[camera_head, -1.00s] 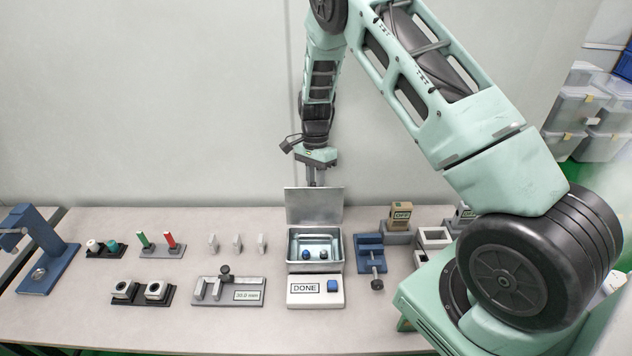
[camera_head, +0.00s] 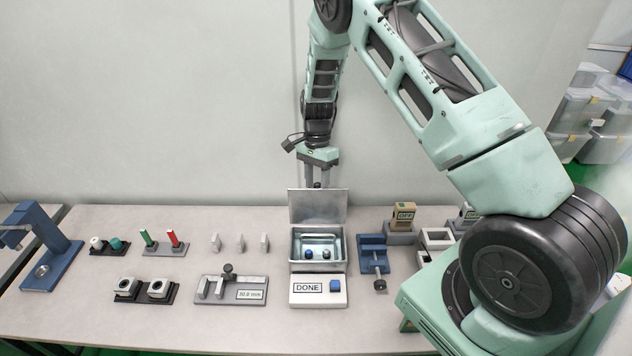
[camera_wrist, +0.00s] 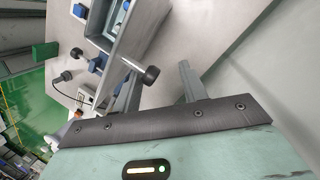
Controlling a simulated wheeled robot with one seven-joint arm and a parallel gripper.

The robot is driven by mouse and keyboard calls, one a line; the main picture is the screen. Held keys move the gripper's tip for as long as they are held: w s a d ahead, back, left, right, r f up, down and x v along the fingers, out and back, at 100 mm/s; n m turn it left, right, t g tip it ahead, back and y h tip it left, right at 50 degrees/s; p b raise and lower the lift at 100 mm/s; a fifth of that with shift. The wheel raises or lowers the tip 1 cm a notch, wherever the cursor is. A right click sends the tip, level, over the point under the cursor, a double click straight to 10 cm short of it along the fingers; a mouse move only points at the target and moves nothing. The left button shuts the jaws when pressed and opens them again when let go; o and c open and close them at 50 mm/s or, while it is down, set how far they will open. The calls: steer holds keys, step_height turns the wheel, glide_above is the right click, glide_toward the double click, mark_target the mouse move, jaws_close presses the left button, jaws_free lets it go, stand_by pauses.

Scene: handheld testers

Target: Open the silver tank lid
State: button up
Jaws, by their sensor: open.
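The silver tank (camera_head: 291,267) stands on the table in the head view, with blue and dark parts inside. Its silver lid (camera_head: 317,207) is swung up and stands nearly upright at the tank's back edge. My gripper (camera_head: 319,184) is at the lid's top edge, above and behind the tank. Its jaws are open and hold nothing. In the wrist view the two fingers (camera_wrist: 160,85) are spread, with a dark knob (camera_wrist: 150,75) on a short stem between or near them. The tank's open inside shows at the top of that view. Whether a finger touches the lid is unclear.
A white DONE panel with a blue button (camera_head: 335,286) lies in front of the tank. A blue vise (camera_head: 372,255) stands close on its right, and a grey gauge fixture (camera_head: 232,290) on its left. A wall rises behind the table.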

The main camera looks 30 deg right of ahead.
step_height(320, 180, up, 10)
steer(key=b, duration=0.2)
stand_by(0.5)
steer(key=s+a+r+n, duration=0.4)
steer(key=s+a+n, duration=0.25)
steer(key=a, duration=0.35)
steer(key=s+a+r+n, duration=0.45)
steer(key=s+a, duration=0.25)
steer(key=a, duration=0.3)
steer(key=s+a+n+t+h, duration=0.1)
steer(key=s+a+n, duration=0.3)
steer(key=s+n, duration=0.8)
steer(key=s+t, duration=0.1)
steer(key=s, duration=0.5)
steer(key=shift+r+n+t, duration=0.3)
steer(key=shift+r, duration=0.05)
